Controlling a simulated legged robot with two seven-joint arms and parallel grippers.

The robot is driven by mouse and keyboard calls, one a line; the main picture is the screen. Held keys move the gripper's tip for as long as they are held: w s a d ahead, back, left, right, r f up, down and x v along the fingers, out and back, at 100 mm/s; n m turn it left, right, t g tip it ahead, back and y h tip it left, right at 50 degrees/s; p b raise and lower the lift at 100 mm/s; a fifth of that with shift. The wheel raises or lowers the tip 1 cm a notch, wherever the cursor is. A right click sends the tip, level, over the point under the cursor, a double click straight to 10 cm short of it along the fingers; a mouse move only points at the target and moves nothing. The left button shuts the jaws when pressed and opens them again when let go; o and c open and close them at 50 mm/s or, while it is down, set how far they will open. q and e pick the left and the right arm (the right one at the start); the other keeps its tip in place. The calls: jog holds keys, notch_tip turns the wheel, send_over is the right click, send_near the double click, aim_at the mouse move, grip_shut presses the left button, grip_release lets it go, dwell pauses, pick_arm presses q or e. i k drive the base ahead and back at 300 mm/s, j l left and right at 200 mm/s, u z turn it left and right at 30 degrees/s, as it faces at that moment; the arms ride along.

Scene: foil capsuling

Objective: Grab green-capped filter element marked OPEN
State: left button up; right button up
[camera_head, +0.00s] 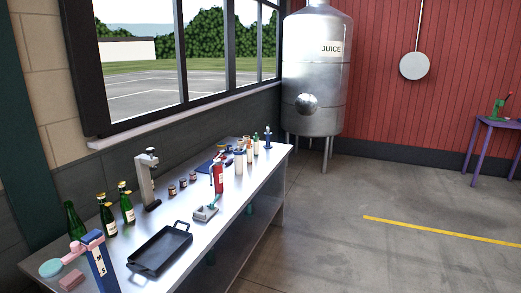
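Several small upright items stand toward the far end of the metal workbench (190,232). Among them a slim pale item with a green top (256,144) stands near the far end, beside a similar one with an orange top (249,151). A wider white cylinder (239,163) stands closer. No OPEN marking can be read at this size, so I cannot tell which one is the filter element. Neither of my grippers is in view.
On the bench are a black tray (160,249), green bottles (126,208), a grey press (148,180), a red bottle (218,178), small jars, and a blue-and-pink device (101,263). A steel JUICE tank (316,75) stands behind.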

aim_at(256, 139)
jog(key=i+z, duration=0.35)
jog(key=i, duration=1.85)
jog(key=i+l+u, duration=0.1)
jog(key=i+u, duration=0.3)
jog(key=i+l+u, duration=0.35)
jog(key=i, duration=0.15)
jog(key=i+l+u, duration=0.25)
jog(key=i+u, duration=0.15)
